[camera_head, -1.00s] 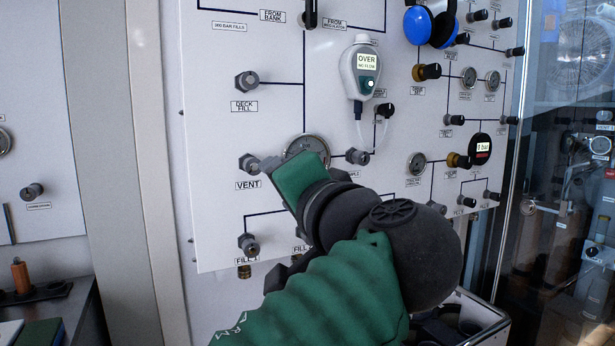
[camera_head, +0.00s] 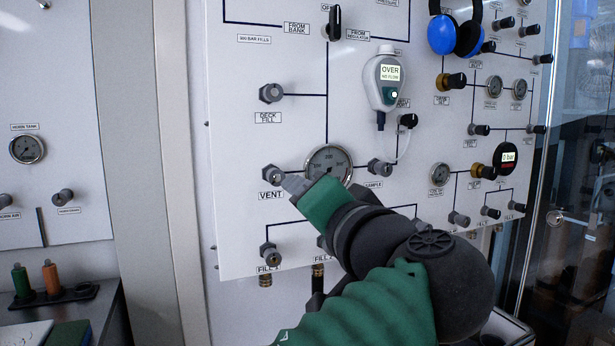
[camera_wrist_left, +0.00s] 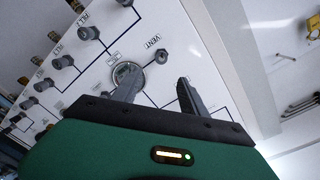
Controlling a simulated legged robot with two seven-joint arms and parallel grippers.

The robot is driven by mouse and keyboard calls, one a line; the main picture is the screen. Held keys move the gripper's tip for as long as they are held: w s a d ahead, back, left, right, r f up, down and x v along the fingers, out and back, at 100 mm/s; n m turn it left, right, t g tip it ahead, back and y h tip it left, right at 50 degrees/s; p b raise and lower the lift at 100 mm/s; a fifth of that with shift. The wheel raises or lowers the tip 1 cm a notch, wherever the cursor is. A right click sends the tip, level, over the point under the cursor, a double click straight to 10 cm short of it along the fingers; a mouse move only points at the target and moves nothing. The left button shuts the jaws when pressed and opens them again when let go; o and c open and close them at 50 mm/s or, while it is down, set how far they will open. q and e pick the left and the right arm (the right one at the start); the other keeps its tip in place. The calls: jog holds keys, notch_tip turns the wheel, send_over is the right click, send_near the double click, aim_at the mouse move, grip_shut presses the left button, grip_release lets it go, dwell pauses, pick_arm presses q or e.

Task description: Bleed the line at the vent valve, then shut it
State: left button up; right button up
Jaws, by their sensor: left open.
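The vent valve knob (camera_head: 272,174), grey and marked VENT, is on the white panel (camera_head: 240,215), left of a round gauge (camera_head: 328,162). My left gripper (camera_head: 292,184) is just right of the knob and slightly below it. In the left wrist view the open fingers (camera_wrist_left: 159,78) are empty, with the vent knob (camera_wrist_left: 161,57) beyond their tips and apart from them. A round display (camera_head: 506,156) at right reads 0 bar. My right gripper is not in view.
Around it are the deck fill knob (camera_head: 270,93), a fill knob (camera_head: 270,254), and the sample knob (camera_head: 380,168). A handheld meter (camera_head: 387,80) reads OVER, with a clear tube hanging below. Blue ear defenders (camera_head: 455,32) hang at top right.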

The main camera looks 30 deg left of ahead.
pick_arm(q)
jog(key=r+n+p, duration=0.1)
jog(key=n+p, duration=0.5)
jog(key=n, duration=0.2)
jog(key=n+p, duration=0.2)
send_near(278, 177)
jog(key=shift+y, duration=0.3)
jog(key=x, duration=0.9)
jog(key=shift+w+a+f, duration=0.15)
jog(key=shift+w+f, duration=0.05)
jog(key=shift+w, duration=0.05)
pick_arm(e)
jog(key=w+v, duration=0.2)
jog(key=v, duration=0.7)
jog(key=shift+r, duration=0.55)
pick_arm(q)
jog(key=shift+c, duration=0.2)
grip_shut()
